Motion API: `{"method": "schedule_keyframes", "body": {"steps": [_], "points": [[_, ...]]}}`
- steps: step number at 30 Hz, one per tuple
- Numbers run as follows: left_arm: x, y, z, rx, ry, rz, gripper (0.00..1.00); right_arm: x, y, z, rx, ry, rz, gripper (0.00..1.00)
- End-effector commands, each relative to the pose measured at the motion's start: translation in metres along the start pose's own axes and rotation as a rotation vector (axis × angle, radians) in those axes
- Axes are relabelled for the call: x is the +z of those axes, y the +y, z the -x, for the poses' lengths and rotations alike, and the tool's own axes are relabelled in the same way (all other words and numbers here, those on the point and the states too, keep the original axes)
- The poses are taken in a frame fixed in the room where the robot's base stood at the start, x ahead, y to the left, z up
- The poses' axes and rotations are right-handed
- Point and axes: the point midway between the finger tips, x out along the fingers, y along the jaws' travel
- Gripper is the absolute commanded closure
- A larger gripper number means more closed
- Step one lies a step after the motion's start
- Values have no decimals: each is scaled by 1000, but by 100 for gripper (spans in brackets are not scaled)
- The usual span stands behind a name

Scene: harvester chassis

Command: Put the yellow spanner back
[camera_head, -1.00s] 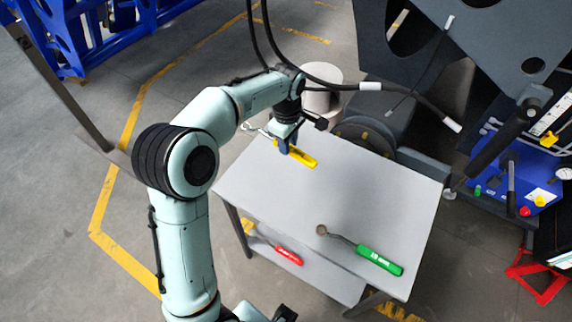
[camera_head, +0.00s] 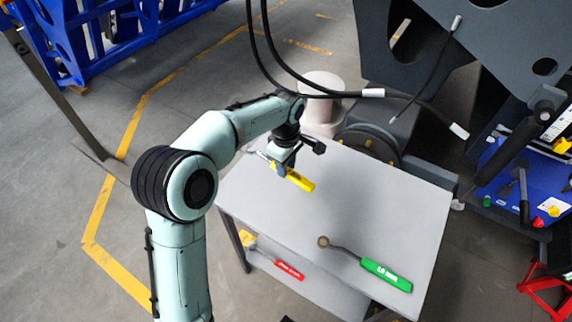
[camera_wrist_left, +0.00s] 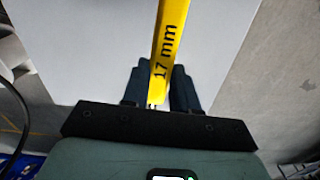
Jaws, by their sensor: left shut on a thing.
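The yellow spanner (camera_head: 299,181) is at the far left part of the grey table (camera_head: 345,215). My left gripper (camera_head: 283,168) is shut on its yellow handle. In the left wrist view the handle (camera_wrist_left: 170,40), marked "17 mm", runs between the two dark fingers (camera_wrist_left: 161,85) of the gripper. The spanner's metal end shows only in part behind the gripper in the head view. Whether the spanner touches the table top or is just above it, I cannot tell. My right gripper is not in view.
A green-handled spanner (camera_head: 385,274) lies on the table's near right part. A red-handled tool (camera_head: 289,270) lies on the lower shelf. Black hoses (camera_head: 330,94) hang behind the table near the dark machine. The table's middle is clear.

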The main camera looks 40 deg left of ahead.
Motion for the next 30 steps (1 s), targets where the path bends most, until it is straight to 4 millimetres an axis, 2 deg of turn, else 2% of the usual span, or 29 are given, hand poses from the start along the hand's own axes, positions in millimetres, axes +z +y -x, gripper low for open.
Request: {"method": "schedule_keyframes", "body": {"steps": [3,13,24,30], "points": [[-2,0,5,0,6,0,100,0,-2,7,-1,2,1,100],[-1,0,-29,-3,5,0,100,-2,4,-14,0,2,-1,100],[-1,0,-65,-1,5,0,100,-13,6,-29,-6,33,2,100],[-1,0,-76,-1,5,0,100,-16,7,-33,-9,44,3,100]]}}
